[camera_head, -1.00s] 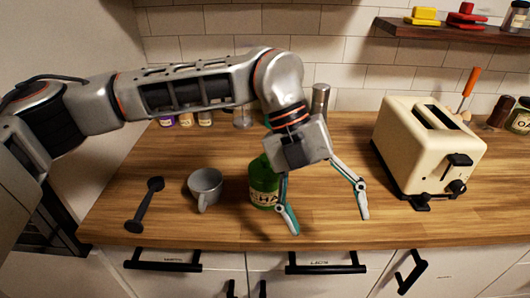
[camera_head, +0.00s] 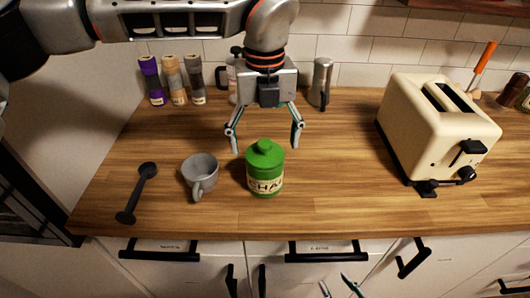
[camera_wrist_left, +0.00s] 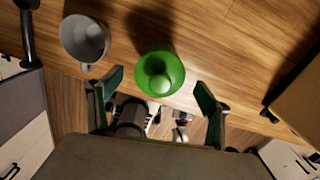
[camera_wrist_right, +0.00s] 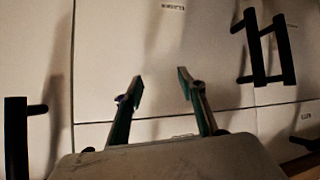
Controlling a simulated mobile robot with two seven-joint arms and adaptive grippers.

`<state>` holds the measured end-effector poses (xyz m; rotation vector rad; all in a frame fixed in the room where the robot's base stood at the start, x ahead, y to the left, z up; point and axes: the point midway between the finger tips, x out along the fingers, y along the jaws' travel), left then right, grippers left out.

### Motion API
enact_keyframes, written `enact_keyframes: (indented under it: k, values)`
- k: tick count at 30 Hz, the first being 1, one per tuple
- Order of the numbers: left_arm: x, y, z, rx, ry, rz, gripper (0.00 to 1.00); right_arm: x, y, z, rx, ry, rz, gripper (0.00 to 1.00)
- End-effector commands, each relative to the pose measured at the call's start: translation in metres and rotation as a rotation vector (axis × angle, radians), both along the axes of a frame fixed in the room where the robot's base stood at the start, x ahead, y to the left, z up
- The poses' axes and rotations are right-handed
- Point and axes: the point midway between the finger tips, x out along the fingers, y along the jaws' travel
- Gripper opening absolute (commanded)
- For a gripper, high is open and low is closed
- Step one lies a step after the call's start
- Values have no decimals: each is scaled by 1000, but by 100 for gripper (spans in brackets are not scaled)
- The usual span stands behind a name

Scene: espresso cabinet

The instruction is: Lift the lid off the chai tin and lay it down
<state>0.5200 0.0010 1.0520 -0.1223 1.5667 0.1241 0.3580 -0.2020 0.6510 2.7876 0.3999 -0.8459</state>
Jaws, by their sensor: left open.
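The green chai tin (camera_head: 265,183) stands upright on the wooden counter, its cream label facing front. Its green lid (camera_head: 265,156) with a round knob is on top; the lid also shows from above in the left wrist view (camera_wrist_left: 160,72). My left gripper (camera_head: 265,149) is open and empty, pointing down, its fingers spread to either side of the lid in the head view. In the left wrist view the tin lies ahead of the gap between the fingers, not gripped. My right gripper (camera_head: 336,283) is open and empty, low in front of the cabinet drawers; its fingers show apart in the right wrist view (camera_wrist_right: 160,76).
A grey mug (camera_head: 200,177) stands close left of the tin, with a dark spoon-like tool (camera_head: 137,193) further left. A cream toaster (camera_head: 437,130) stands to the right. Jars (camera_head: 173,80) and a metal pot (camera_head: 320,83) line the back. The counter between tin and toaster is clear.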

Motion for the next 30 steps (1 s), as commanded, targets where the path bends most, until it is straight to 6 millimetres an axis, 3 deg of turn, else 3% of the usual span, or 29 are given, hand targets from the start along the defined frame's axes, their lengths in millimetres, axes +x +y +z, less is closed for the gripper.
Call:
enact_keyframes:
  k: [5,12,13,17,30]
  values:
    - [-1,0,-18,-1,2,1,78,1,0,2,0,-2,-1,40]
    - [0,0,-20,-1,1,0,78,2,0,3,0,-3,0,40]
    - [0,0,-20,-1,1,0,76,2,0,3,0,-3,0,40]
    - [-1,0,-20,-1,1,0,44,2,0,3,1,-4,0,40]
    - [0,0,-16,-1,1,0,44,3,0,4,1,-6,-1,40]
